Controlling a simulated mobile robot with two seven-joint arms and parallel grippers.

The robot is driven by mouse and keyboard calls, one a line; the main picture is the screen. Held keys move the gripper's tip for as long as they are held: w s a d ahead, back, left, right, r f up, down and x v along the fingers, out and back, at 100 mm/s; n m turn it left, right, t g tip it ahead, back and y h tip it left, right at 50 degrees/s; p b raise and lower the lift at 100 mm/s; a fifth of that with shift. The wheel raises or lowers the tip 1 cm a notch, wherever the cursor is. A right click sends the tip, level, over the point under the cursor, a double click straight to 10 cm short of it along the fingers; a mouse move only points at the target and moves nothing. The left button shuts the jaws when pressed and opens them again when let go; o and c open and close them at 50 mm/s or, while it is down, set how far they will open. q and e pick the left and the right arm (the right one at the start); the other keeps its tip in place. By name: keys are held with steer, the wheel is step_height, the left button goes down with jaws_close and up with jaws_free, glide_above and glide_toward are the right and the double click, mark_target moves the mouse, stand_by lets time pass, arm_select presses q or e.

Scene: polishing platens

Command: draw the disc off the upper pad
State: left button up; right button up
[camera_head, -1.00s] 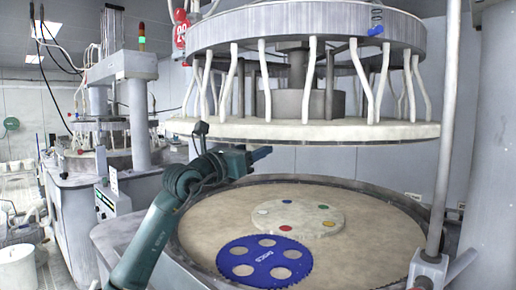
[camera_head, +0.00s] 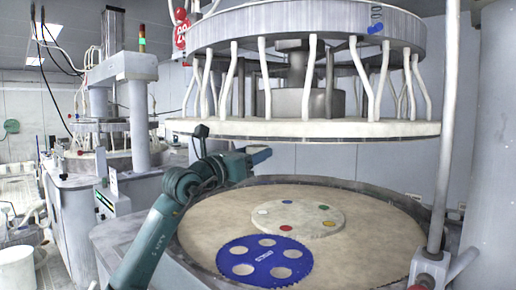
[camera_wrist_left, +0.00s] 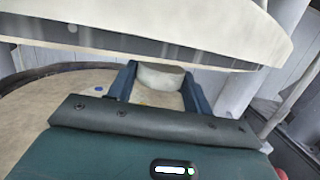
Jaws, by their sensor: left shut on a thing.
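The upper pad (camera_head: 300,129) is the pale underside layer of the raised upper platen in the head view. Its edge also crosses the top of the left wrist view (camera_wrist_left: 200,28). My left gripper (camera_head: 262,155) is just below the upper pad, left of its middle. In the left wrist view my left gripper (camera_wrist_left: 160,82) is shut on a pale, thick disc (camera_wrist_left: 160,76), which sits between its two blue fingers. The disc cannot be made out in the head view. I cannot tell whether it touches the pad. My right gripper is not in view.
The lower platen (camera_head: 385,235) lies below, with a pale round plate (camera_head: 298,219) with coloured dots and a blue holed carrier (camera_head: 265,261) on it. A grey post (camera_head: 447,130) stands at right. The space between the platens is otherwise open.

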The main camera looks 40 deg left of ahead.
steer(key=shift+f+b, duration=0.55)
steer(key=shift+b, duration=0.4)
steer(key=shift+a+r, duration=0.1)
stand_by(0.5)
